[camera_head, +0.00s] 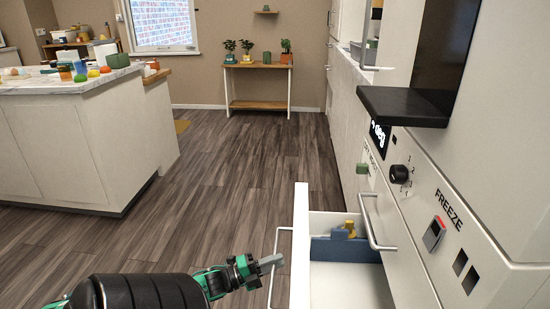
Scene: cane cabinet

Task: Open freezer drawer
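A white drawer (301,240) stands pulled out from the cabinet front at the bottom of the head view. Its thin bar handle (280,229) is on the outer, left side of its front panel. Inside are a blue item (345,250) and a small yellow item (349,228). My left gripper (271,262) is at this handle, its grey fingers overlapping the bar in the picture. The gap between the fingers does not show, so I cannot tell whether they grip it. My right gripper is not in view.
The cabinet face at right has a "FREEZE" label (449,209), a red switch (434,233), a black knob (399,174) and another bar handle (376,226). A kitchen island (80,145) stands at left. The wood floor (235,160) between is clear.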

